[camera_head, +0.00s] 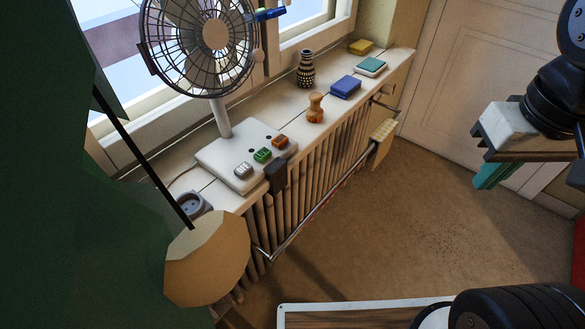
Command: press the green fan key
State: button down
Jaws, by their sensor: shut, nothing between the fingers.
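The green fan key (262,155) sits in the middle of a row of three keys on the white fan base (215,155), between a grey-white key (243,170) and an orange-brown key (280,141). The fan (205,40) stands on this base on the window sill. My gripper (492,176) is at the right, in front of the door, with teal fingers pointing down and left. It is shut and empty, well apart from the fan base and its keys.
A dark block (276,176) sits at the base's front edge. A slatted radiator (320,160) is below. A tan faceted shape (207,258) is at lower left.

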aim_at(262, 155)
jog(key=z, duration=0.45)
jog(key=k, duration=0.95)
jog(key=z, duration=0.75)
jog(key=i, duration=1.3)
jog(key=u, duration=0.95)
jog(key=i, duration=0.75)
jog(key=u, duration=0.85)
